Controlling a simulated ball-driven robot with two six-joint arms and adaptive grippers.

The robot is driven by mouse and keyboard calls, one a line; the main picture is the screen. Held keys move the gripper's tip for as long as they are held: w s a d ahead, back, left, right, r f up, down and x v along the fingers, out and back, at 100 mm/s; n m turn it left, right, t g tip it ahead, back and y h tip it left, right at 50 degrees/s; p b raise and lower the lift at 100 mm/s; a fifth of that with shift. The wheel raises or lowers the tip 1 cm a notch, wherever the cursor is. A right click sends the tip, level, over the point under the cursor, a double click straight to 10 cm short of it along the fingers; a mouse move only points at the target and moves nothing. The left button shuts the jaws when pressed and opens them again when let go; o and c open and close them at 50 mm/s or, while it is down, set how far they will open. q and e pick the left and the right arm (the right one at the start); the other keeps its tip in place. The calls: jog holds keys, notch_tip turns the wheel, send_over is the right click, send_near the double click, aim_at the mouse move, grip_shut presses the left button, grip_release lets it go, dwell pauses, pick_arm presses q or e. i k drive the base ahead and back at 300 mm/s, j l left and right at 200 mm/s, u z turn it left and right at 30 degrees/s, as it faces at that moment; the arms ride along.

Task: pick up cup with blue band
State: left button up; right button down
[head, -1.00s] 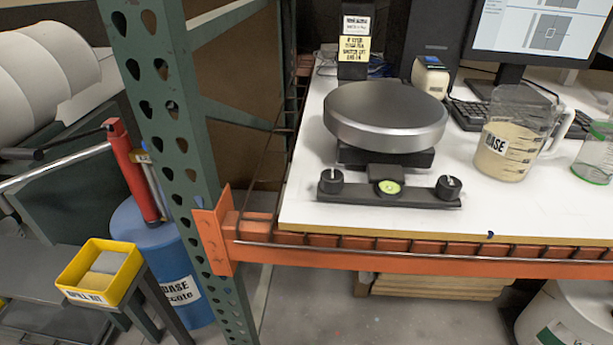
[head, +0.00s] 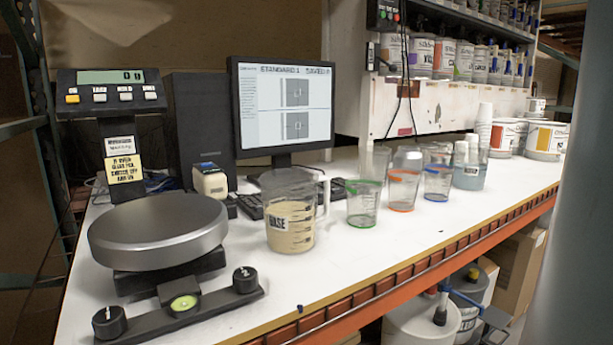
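The cup with the blue band (head: 437,184) stands upright on the white bench in the head view. It is clear plastic with a blue ring near its rim. It is the rightmost of three banded cups. The cup with the orange band (head: 403,188) is just left of it, and the cup with the green band (head: 364,203) is further left and nearer. Other clear cups stand close behind them. Neither of my grippers shows in this view.
A jug labelled BASE (head: 291,212) stands left of the cups. A scale with a round plate (head: 158,230) takes the bench's left end. A monitor (head: 283,105) is behind. A container of bluish liquid (head: 470,174) stands right of the cups. The white bench top (head: 345,262) is clear in front.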

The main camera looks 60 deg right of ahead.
aim_at(439, 176)
jog(key=z, duration=2.6)
jog(key=i+l+u, duration=0.2)
jog(key=i+l, duration=0.15)
jog(key=i+l+u, duration=0.2)
jog(key=i+l, duration=0.2)
jog(key=i+l+u, duration=0.15)
jog(key=i+l, duration=0.15)
jog(key=l, duration=0.2)
